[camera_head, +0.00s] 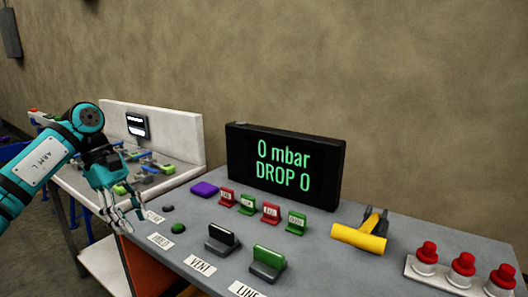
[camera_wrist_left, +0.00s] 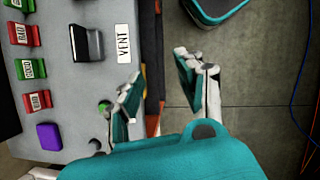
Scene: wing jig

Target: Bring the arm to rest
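My left arm (camera_head: 45,160), teal and black with an "ARM L" plate, comes in from the left in the head view. Its gripper (camera_head: 127,214) hangs down at the left front edge of the grey console (camera_head: 330,264). In the left wrist view the gripper (camera_wrist_left: 160,78) has its two fingers spread apart with nothing between them. One finger is near the console edge and the green button, the other over the floor. My right gripper is not in view.
The console carries a display (camera_head: 285,165) reading "0 mbar DROP 0", a purple block (camera_head: 204,188), red and green tags, a black switch (camera_head: 222,238), a green switch (camera_head: 267,262), a yellow handle (camera_head: 360,238) and red buttons (camera_head: 463,264). A white-walled bench (camera_head: 170,130) stands behind left.

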